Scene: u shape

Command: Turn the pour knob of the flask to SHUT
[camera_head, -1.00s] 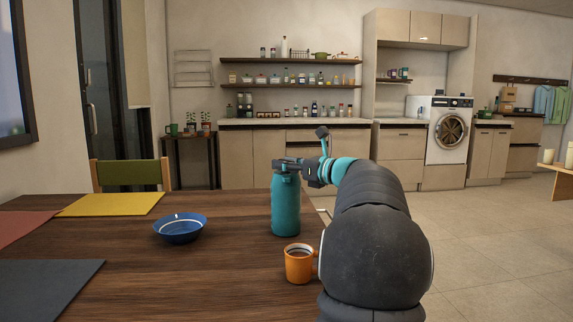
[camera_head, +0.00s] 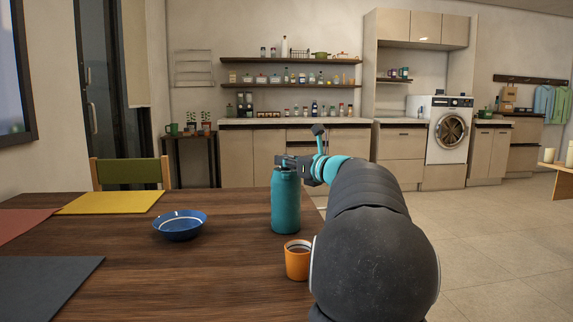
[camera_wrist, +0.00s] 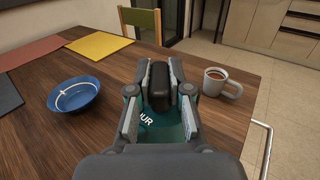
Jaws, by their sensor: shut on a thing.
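The teal flask (camera_head: 285,205) stands upright on the wooden table near its right edge, left of and behind the orange mug. My gripper (camera_head: 286,162) is at the top of the flask. In the wrist view my gripper (camera_wrist: 174,90) is shut on the dark pour knob (camera_wrist: 174,82), with a finger on each side of it. Below the knob the teal flask top (camera_wrist: 165,132) shows white lettering, of which "UR" is readable. The rest of the marking is hidden by my gripper, so I cannot tell the knob's setting.
A blue bowl (camera_head: 180,226) is to the left on the table (camera_head: 130,275). Yellow, red and dark placemats lie farther left. A green-backed chair (camera_head: 130,173) stands behind.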

